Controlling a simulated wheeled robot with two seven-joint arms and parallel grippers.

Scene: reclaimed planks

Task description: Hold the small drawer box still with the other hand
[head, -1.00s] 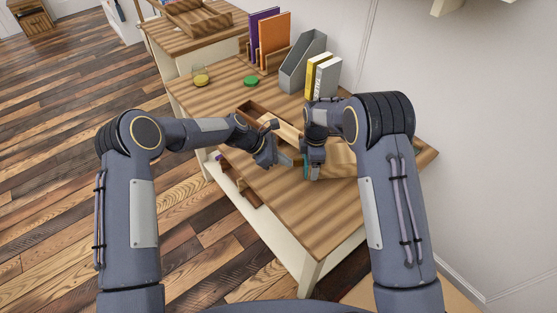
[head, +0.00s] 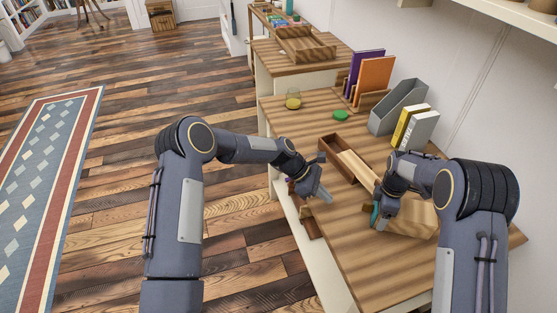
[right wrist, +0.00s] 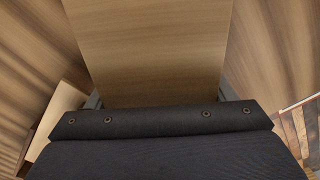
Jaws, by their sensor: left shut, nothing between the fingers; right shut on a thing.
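The small drawer box (head: 408,222) is light wood and lies on the desk, partly hidden by my right arm. Its long open tray-like part (head: 340,158), with darker brown sides, extends toward the back left. My right gripper (head: 378,217) is at the box's left side. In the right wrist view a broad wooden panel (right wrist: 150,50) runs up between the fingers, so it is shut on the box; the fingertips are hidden. A teal bit shows beside that gripper; I cannot tell what it is. My left gripper (head: 324,196) is shut and empty, left of the box and apart from it.
The wall is at right. The front desktop is clear.

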